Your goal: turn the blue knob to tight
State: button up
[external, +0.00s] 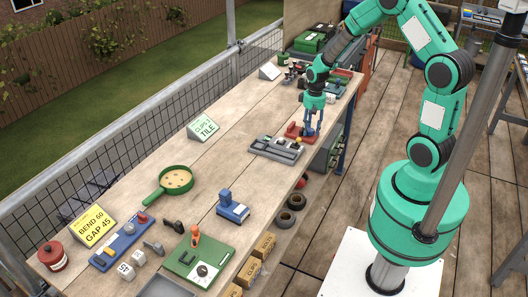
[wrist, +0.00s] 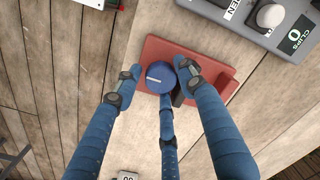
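The blue knob (wrist: 159,79) is round with a short white line across its face. It sits on a red base (wrist: 207,86) lying on the wooden bench. The red base also shows in the external view (external: 293,130), under my gripper (external: 312,130). My gripper (wrist: 157,82) has blue fingers spread around the knob from above. The left finger stands apart from it; the right finger overlaps its edge in the picture, and I cannot tell whether they touch. The third finger is below it. A dark bar (wrist: 177,96) beside the knob is partly hidden. No tight marking is readable.
A grey clip panel (wrist: 262,20) lies close to the red base; it shows left of my gripper in the external view (external: 277,148). A green pan (external: 175,181) and a blue block (external: 232,207) stand farther off.

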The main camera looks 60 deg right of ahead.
jog(key=shift+c, duration=0.2)
jog(key=c, duration=0.8)
jog(key=shift+s+m+p, duration=0.1)
jog(key=shift+m+p, duration=0.5)
jog(key=shift+m, duration=0.1)
jog(key=shift+m+p, duration=0.4)
jog(key=shift+m, duration=0.4)
